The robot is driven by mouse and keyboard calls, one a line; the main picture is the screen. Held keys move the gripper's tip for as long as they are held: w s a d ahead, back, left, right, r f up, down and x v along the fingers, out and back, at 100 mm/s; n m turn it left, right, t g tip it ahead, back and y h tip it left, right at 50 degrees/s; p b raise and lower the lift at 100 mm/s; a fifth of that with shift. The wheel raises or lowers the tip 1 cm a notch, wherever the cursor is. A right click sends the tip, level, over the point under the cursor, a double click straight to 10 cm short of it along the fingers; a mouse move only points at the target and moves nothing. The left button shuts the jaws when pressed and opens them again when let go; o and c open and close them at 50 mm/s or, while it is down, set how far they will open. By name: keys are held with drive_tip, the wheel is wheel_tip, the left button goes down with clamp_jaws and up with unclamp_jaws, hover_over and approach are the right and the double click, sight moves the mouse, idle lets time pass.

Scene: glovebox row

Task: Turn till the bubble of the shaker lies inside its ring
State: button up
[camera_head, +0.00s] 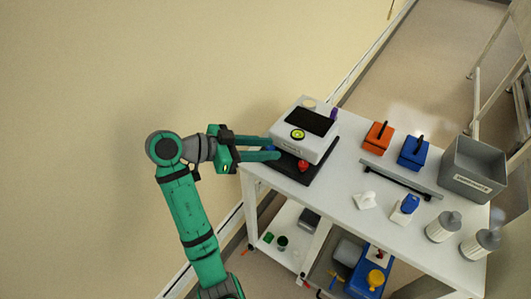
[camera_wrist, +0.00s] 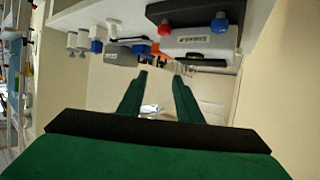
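The white shaker (camera_head: 309,140) stands on a black mat (camera_head: 322,169) at the table's left end. Its round yellow-green level (camera_head: 298,134) shows on top; the bubble is too small to place against its ring. A red knob (camera_head: 303,165) is at its front; it also shows in the wrist view (camera_wrist: 165,27). A blue knob (camera_wrist: 220,22) shows at the shaker's other front corner in the wrist view. My gripper (camera_head: 279,150) is open and empty, its fingers reaching toward the shaker's left front. In the wrist view the fingertips (camera_wrist: 160,75) are apart, clear of both knobs.
On the white table (camera_head: 341,205) stand an orange block (camera_head: 377,138), a blue block (camera_head: 412,153), a grey rail (camera_head: 400,181), a grey bin (camera_head: 474,168) and two white cylinders. The lower shelf holds several items. The floor left of the table is clear.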

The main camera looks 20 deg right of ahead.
drive_tip(key=shift+s+a+r, duration=0.15)
drive_tip(key=shift+s+r, duration=0.1)
drive_tip(key=shift+s, duration=0.3)
drive_tip(key=shift+s+a+r, duration=0.15)
drive_tip(key=shift+s+r, duration=0.05)
drive_tip(key=shift+s, duration=0.3)
drive_tip(key=shift+s+a+r, duration=0.15)
drive_tip(key=shift+s+r, duration=0.1)
drive_tip(key=shift+s, duration=0.3)
drive_tip(key=n+t+y, duration=0.7)
drive_tip(key=n+t, duration=0.4)
drive_tip(key=n, duration=0.1)
approach(270, 149)
drive_tip(key=x, duration=0.9)
drive_tip(key=shift+r, duration=0.1)
drive_tip(key=shift+c, duration=0.6)
drive_tip(key=c, duration=0.6)
